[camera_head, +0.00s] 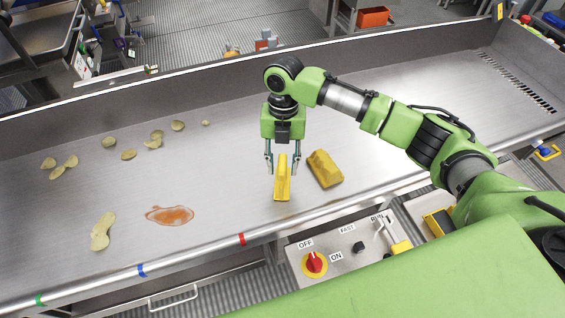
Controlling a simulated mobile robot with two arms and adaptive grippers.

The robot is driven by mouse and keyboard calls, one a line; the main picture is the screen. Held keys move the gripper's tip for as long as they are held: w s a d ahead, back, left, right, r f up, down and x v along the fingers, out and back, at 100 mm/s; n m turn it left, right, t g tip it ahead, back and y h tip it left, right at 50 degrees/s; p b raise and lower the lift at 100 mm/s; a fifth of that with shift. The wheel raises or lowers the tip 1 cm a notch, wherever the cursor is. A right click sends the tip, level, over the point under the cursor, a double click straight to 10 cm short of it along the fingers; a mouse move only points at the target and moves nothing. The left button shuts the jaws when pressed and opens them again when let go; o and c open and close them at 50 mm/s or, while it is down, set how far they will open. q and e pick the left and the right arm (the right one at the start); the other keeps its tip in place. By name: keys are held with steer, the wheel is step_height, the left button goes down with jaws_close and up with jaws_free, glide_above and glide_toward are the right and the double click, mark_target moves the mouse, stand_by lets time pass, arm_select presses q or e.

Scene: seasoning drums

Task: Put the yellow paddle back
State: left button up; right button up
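My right gripper (283,170) points down over the metal conveyor trough (220,190). Its two fingers are spread apart. A yellow piece with a narrow upright part and a wider lower end (282,190), seemingly the paddle, is between and just below the fingers. Gaps show on both sides of it, so the fingers do not appear closed on it. A second yellow thing, a chunky block (324,169), lies on the trough just right of the gripper. My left gripper is not in view.
Several chips (103,231) and a reddish-orange spill (169,215) lie on the trough's left part. A control panel with a red knob (314,263) stands at the front edge. A yellow holder (437,222) is right of it. The trough's right part is clear.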

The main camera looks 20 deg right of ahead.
step_height(320, 180, up, 12)
steer(key=w+b, duration=0.1)
steer(key=b, duration=0.2)
steer(key=shift+w+d, duration=0.35)
